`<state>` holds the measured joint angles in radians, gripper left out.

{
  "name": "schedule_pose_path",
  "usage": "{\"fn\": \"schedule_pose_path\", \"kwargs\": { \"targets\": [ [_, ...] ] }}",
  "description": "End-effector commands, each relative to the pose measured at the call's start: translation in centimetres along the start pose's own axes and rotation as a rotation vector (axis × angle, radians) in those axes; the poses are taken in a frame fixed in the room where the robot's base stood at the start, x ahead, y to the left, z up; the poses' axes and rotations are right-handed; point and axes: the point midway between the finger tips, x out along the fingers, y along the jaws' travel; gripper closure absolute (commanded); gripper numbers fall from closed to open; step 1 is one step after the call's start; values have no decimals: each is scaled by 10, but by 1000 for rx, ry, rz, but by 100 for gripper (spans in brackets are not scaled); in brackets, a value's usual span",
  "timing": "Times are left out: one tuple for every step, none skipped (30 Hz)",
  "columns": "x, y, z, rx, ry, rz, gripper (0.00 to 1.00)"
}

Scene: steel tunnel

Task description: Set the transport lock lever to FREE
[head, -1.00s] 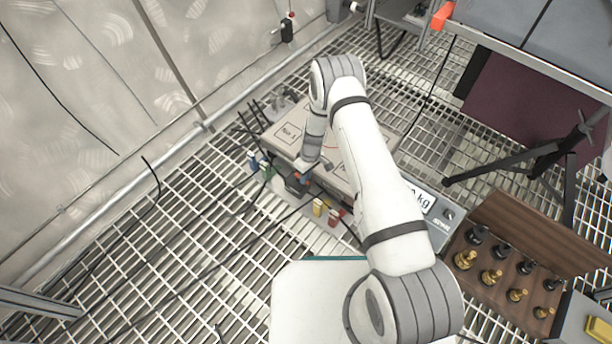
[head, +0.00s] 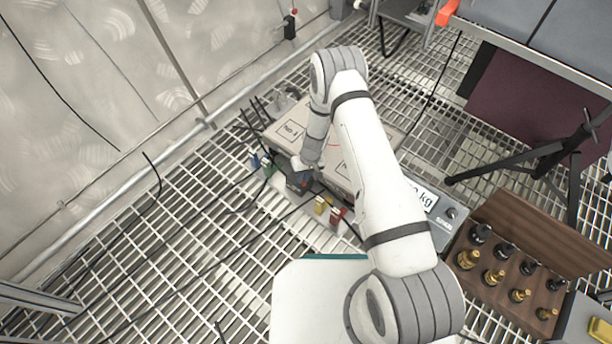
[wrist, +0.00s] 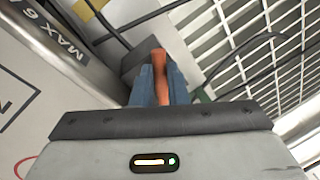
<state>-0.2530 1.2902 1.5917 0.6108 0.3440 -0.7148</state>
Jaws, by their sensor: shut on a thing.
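An orange-red lever (wrist: 159,72) stands between the two blue fingertips of my gripper (wrist: 160,88) in the wrist view. The fingers are shut on it. A dark grey block (wrist: 142,62) sits just behind the lever, beside the side wall of a pale low platform (wrist: 62,55). In the head view my gripper (head: 303,178) is down at the platform's front edge (head: 285,150), and the lever is mostly hidden by it. No FREE marking can be read.
Yellow (head: 320,205) and red (head: 337,217) blocks stand along the platform's front, with blue and green ones to the left. Black cables cross the grating floor (head: 130,250). A wooden box of weights (head: 505,255) and a tripod (head: 540,160) stand on the right.

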Motion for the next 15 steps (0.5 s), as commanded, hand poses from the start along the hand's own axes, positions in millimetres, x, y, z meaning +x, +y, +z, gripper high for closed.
{"fn": "schedule_pose_path", "kwargs": {
  "targets": [
    [2,-1,1,44,8,0,100],
    [3,-3,1,73,14,0,100],
    [3,-4,1,109,21,0,100],
    [3,-5,1,138,27,0,100],
    [4,-6,1,165,33,0,100],
    [4,-7,1,203,40,0,100],
    [5,-8,1,231,45,0,100],
    [5,-9,1,259,51,0,100],
    [5,-10,0,296,60,0,100],
    [5,-12,0,325,65,0,100],
    [6,-13,0,352,69,0,100],
    [6,-14,0,391,77,0,100],
    [6,-15,0,417,83,0,100],
    [6,-16,-1,446,89,0,100],
    [6,-18,-1,482,96,0,100]
  ]
}}
